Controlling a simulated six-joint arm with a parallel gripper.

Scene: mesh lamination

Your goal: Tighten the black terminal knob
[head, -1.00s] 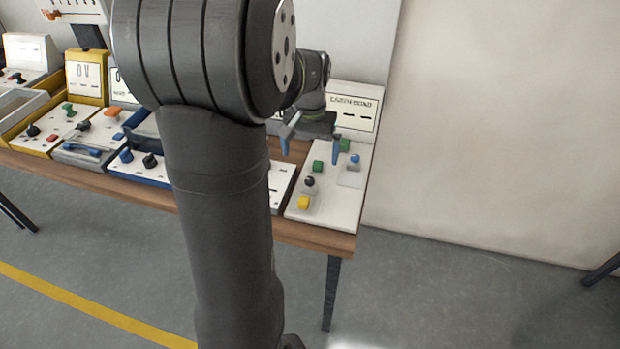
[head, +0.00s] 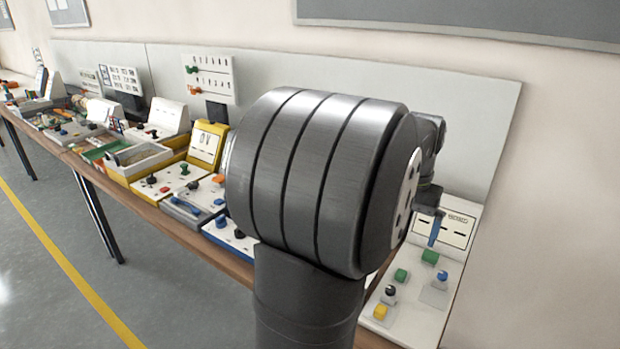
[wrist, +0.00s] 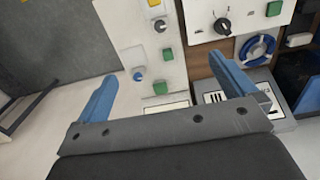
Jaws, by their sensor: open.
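A small black knob (head: 389,291) stands on a pale block on the white board (head: 412,322) at the right end of the bench. In the wrist view the knob (wrist: 160,25) sits at the top, between a yellow block (wrist: 153,3) and a green block (wrist: 166,54). My gripper (wrist: 164,75) is open and empty. Its two blue fingers are spread over the board, at its end with the blue knob (wrist: 138,76) and another green block (wrist: 160,88). They are apart from the black knob. In the head view one finger shows; my arm hides the other.
A labelled upright box (head: 444,225) stands at the back of the board. A neighbouring panel with a larger black dial (wrist: 222,25) and a blue ring (wrist: 257,48) lie to the right in the wrist view. More kits fill the bench to the left. The wall (head: 560,200) is behind.

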